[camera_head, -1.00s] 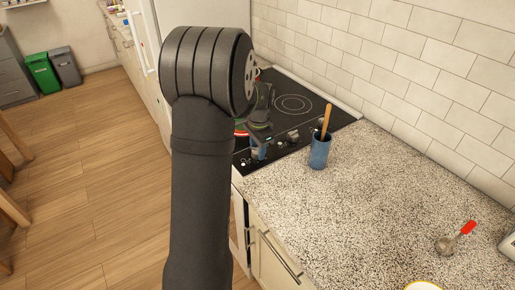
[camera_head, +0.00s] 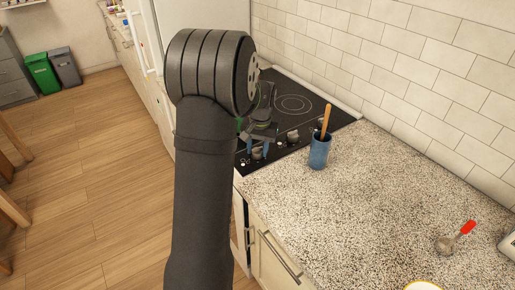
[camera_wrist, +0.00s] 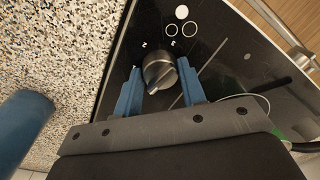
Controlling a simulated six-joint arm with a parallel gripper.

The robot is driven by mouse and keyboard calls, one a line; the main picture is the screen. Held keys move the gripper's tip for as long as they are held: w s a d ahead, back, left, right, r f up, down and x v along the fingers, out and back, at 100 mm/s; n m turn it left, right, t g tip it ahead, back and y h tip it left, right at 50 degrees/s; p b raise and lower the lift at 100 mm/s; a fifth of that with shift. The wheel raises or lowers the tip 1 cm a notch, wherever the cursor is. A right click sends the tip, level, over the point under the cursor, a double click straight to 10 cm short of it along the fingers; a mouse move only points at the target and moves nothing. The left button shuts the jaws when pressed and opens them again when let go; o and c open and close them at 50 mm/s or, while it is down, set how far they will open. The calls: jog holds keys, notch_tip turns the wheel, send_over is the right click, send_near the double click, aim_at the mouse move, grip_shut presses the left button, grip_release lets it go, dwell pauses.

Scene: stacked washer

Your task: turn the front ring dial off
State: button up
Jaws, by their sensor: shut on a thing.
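The front ring dial is a round silver knob with a grip bar (camera_wrist: 159,72) on the black glass of the cooktop in the wrist view. My gripper (camera_wrist: 160,78) has its two blue fingers on opposite sides of this knob and is shut on it. In the head view my gripper (camera_head: 263,146) is low over the cooktop's front control strip, partly hidden by my arm. Small white marks and two rings are printed beside the knob. I cannot read which setting the dial points to.
A black cooktop (camera_head: 312,103) lies against the tiled wall. Another knob (camera_head: 293,135) is right of my gripper. A blue cup (camera_head: 319,152) with a wooden-handled utensil stands close by on the speckled counter (camera_head: 375,200). A red-handled scoop (camera_head: 456,238) lies farther right.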

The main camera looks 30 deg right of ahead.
aim_at(261, 151)
jog(key=shift+n, duration=1.2)
jog(key=o, duration=1)
jog(key=r, duration=1.1)
jog(key=d+r, duration=0.1)
jog(key=r, duration=0.5)
jog(key=shift+s+r, duration=0.2)
jog(key=shift+s, duration=0.1)
jog(key=shift+f, duration=0.2)
